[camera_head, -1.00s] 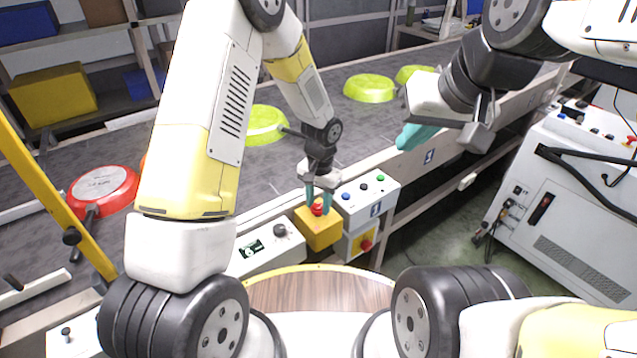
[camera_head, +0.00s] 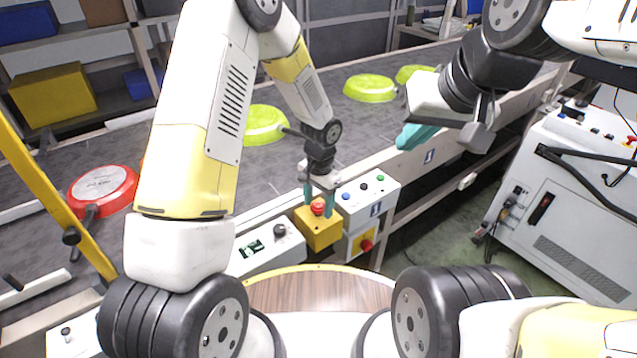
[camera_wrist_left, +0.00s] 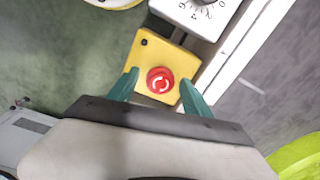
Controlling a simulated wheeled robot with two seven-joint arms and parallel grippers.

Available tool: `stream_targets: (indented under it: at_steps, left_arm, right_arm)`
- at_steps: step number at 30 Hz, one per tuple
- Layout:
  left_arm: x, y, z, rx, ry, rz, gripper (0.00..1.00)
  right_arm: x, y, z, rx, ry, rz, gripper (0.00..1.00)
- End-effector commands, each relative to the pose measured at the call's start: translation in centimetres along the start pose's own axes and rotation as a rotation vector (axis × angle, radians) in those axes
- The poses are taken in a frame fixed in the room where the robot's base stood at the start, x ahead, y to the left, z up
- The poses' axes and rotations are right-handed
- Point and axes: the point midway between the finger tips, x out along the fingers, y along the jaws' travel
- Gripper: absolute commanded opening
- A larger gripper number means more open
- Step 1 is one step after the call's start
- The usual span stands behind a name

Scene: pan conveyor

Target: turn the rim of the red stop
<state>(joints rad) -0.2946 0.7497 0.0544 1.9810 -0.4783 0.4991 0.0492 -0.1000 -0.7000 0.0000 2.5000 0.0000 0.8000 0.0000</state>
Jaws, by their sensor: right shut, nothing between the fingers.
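The red stop (camera_head: 318,207) is a round red button on top of a yellow box (camera_head: 321,232) at the conveyor's near side. In the left wrist view the red stop (camera_wrist_left: 160,80) shows white arrows on its face, on the yellow box (camera_wrist_left: 150,52). My left gripper (camera_head: 319,203) points down over it with its teal fingers apart. In the left wrist view the fingers of the left gripper (camera_wrist_left: 158,88) stand on either side of the button, with gaps visible. My right gripper (camera_head: 418,136) is shut and empty, held over the conveyor's near edge, away from the stop.
A control box with coloured buttons (camera_head: 367,190) stands right of the yellow box, and a panel with a dial (camera_head: 262,252) stands left. Green pans (camera_head: 370,88) and a red pan (camera_head: 103,184) lie on the conveyor. A white cabinet (camera_head: 580,190) stands at right.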

Motion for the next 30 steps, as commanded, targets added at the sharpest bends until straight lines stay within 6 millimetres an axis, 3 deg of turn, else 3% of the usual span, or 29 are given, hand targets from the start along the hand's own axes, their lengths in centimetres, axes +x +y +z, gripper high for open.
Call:
stream_targets:
  at_steps: [11,21,30]
  left_arm:
    - [-0.6,0.0,-0.1,-0.001,0.002,-0.001,0.59]
    - [-6.0,-0.1,-0.1,-0.002,0.003,-0.001,0.59]
    - [-7.8,0.0,0.0,-0.001,-0.001,0.000,0.59]
  right_arm:
    - [0.0,0.0,0.0,0.000,0.000,0.000,0.00]
    - [0.0,0.0,0.0,0.000,0.000,0.000,0.00]
    - [0.0,0.0,0.0,0.000,0.000,0.000,0.00]
